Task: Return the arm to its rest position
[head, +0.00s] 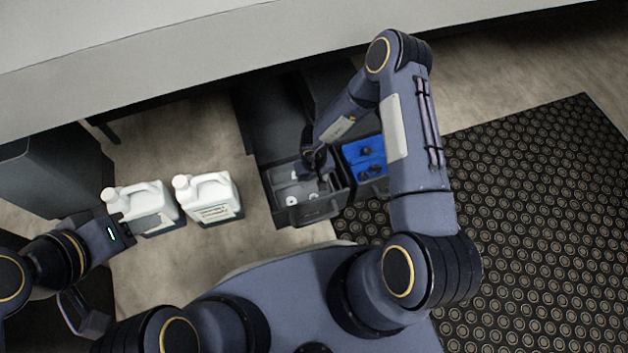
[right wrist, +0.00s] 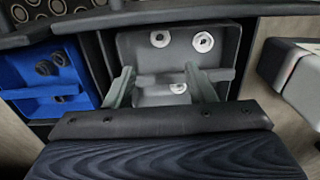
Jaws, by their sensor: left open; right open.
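My right arm is bent across the middle of the head view and reaches down to an open drawer. My right gripper (head: 318,170) is over the drawer's grey compartment (head: 310,216). In the right wrist view its two fingers (right wrist: 161,84) are apart with nothing held between them. White round parts (right wrist: 203,41) lie on the compartment's floor. My left gripper (head: 122,226) is at the left, close by the left white jug (head: 153,210). Its fingers are hard to make out, and I cannot tell whether it touches the jug.
A second white jug (head: 209,197) stands on the floor right of the first. A blue bin (head: 364,157) with dark parts sits beside the grey compartment. A long pale counter (head: 180,50) runs across the top. A black studded mat (head: 530,220) covers the open floor at right.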

